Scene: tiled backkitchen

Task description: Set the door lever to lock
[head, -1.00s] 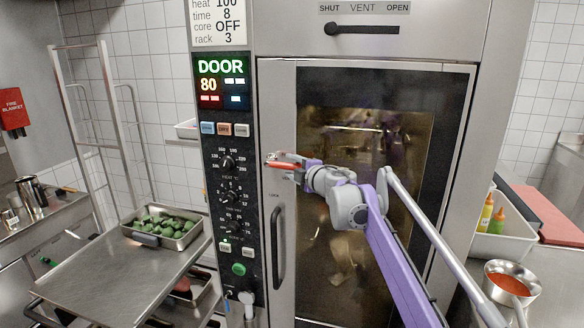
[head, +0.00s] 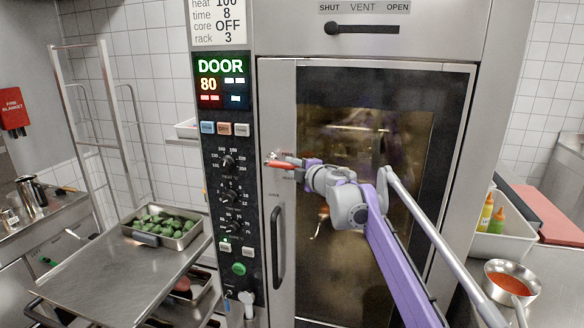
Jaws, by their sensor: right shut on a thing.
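The oven door (head: 290,235) stands at the middle, with a dark window and a steel frame, and looks closed or nearly so. A small red-tipped door lever (head: 279,164) sits on the left of the door frame, level with the dials. My right gripper (head: 284,163) is at the lever and shut on it; the fingers hide part of it. The lever lies roughly level, and its exact setting cannot be read. A small "LOCK" label (head: 274,195) is below it, above the dark vertical door handle (head: 277,246). My left gripper is not in view.
The control panel (head: 232,185) left of the door shows "DOOR" and 80 on its display (head: 221,82). A vent slider (head: 362,28) is above the door. A tray of green vegetables (head: 162,226) stands at left; a red sauce bowl (head: 512,281) is at right.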

